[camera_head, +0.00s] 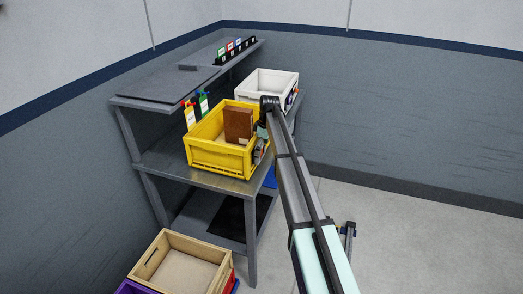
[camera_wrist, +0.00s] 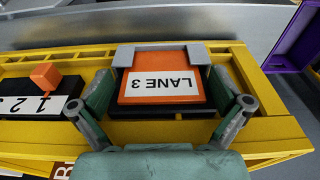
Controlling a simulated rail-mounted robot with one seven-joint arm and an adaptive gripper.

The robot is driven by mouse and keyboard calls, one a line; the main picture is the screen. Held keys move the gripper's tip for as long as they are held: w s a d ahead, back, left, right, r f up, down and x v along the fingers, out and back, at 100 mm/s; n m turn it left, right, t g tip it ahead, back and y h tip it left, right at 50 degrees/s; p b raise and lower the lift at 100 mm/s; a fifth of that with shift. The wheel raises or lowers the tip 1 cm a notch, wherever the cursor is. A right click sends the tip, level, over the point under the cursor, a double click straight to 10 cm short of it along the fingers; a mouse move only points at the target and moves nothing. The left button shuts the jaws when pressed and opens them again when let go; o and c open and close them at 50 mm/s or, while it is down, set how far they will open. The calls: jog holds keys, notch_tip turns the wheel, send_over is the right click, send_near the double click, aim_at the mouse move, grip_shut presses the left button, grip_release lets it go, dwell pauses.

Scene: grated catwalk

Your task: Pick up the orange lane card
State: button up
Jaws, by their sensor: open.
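The orange lane card (camera_wrist: 162,88) shows in the wrist view with a white label reading "LANE 3" upside down. It stands in or on a black base (camera_wrist: 160,112) by the yellow crate. My gripper (camera_wrist: 160,58) is open, with one finger at each side of the card; I cannot tell whether they touch it. In the head view my gripper (camera_head: 262,138) is at the right side of the yellow crate (camera_head: 215,160), and the orange card cannot be made out there.
A brown box (camera_head: 238,124) stands inside the yellow crate. A white crate (camera_head: 270,84) stands behind it on the shelf. A black holder (camera_wrist: 38,107) with numbers and an orange block is left of the card in the wrist view. A wooden crate (camera_head: 172,240) is lower front.

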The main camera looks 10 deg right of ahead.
jog(key=shift+a, duration=0.1)
jog(key=c, duration=0.9)
jog(key=shift+r, duration=0.15)
